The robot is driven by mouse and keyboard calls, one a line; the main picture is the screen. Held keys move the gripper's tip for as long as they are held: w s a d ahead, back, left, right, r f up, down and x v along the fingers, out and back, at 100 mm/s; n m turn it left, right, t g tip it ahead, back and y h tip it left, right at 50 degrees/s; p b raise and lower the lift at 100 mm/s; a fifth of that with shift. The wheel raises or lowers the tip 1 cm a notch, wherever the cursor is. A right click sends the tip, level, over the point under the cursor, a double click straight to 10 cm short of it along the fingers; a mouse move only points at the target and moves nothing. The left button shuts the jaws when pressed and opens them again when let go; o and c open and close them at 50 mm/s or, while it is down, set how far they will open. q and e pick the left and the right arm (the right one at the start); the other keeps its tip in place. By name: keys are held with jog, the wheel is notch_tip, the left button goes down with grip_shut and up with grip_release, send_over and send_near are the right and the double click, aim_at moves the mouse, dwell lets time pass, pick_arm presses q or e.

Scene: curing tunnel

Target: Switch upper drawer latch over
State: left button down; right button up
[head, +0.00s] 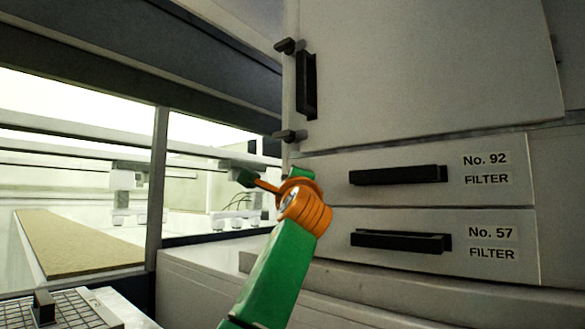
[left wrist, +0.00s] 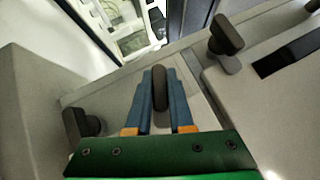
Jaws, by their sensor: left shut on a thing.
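The upper drawer, labelled No. 92 FILTER (head: 325,165), is closed in the head view. Its left edge, where my left wrist reaches, is covered by my orange wrist and green hand, so its latch is hidden there. In the left wrist view, my left gripper (left wrist: 160,78) has its two blue fingers closed on either side of a dark, rounded latch knob (left wrist: 160,90). This knob is the middle one of three and appears to be the upper drawer latch. Its long side runs along the fingers. My right gripper is in neither view.
A door (head: 420,70) with a black handle (head: 306,84) and two edge latches (head: 285,46) (head: 289,136) is above. The lower drawer, No. 57 (head: 400,265), is closed. Other knobs flank the fingers (left wrist: 226,38) (left wrist: 78,124). The tunnel opening is left.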

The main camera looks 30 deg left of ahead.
pick_arm(q)
jog(key=n+g+p, duration=0.2)
jog(key=p, duration=0.1)
jog(key=shift+r+n+h, duration=0.2)
jog(key=shift+n+h, duration=0.1)
jog(key=shift+h, duration=0.1)
jog(key=shift+f+n+g+h+p, duration=0.15)
jog(key=shift+n+g+h+p, duration=0.2)
jog(key=shift+p, duration=0.3)
jog(key=shift+f+n, duration=0.1)
jog(key=shift+n, duration=0.15)
jog(key=shift+f+g, duration=0.1)
jog(key=shift+g, duration=0.15)
jog(key=c, duration=0.8)
grip_release()
jog(key=shift+c, duration=0.2)
jog(key=shift+o, duration=0.2)
jog(key=shift+s+a, duration=0.1)
